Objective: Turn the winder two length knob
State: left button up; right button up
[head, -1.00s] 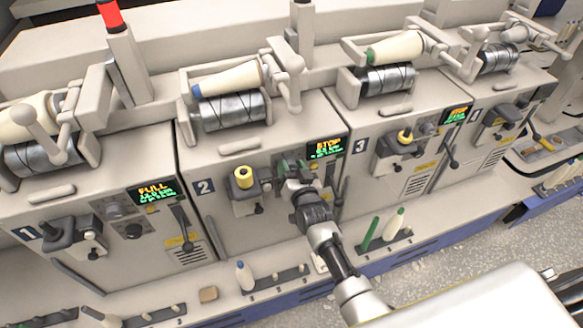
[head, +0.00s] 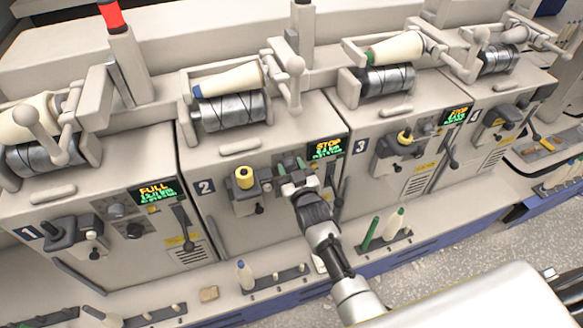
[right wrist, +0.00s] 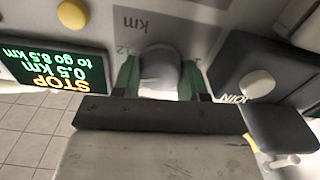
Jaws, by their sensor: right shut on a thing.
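Winder two (head: 206,187) is the second station from the left and carries the number 2. Its screen (head: 326,149) also shows in the right wrist view (right wrist: 52,67), upside down, reading STOP, 0.5 km and to go 8.5 km. The grey round length knob (right wrist: 159,72) is on the panel next to "km" markings. My right gripper (head: 291,168) is at this panel, with its green fingers (right wrist: 160,80) on both sides of the knob, shut on it. In the head view the gripper hides most of the knob. My left gripper is not in view.
A dark lever (head: 329,178) is close on the right. Winders one and three flank the station.

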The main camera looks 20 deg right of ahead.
jog(key=shift+n, duration=1.2)
jog(key=o, duration=0.9)
jog(key=s+b, duration=0.1)
jog(key=s, duration=1)
jog(key=shift+d, duration=0.15)
jog(key=shift+w, duration=0.1)
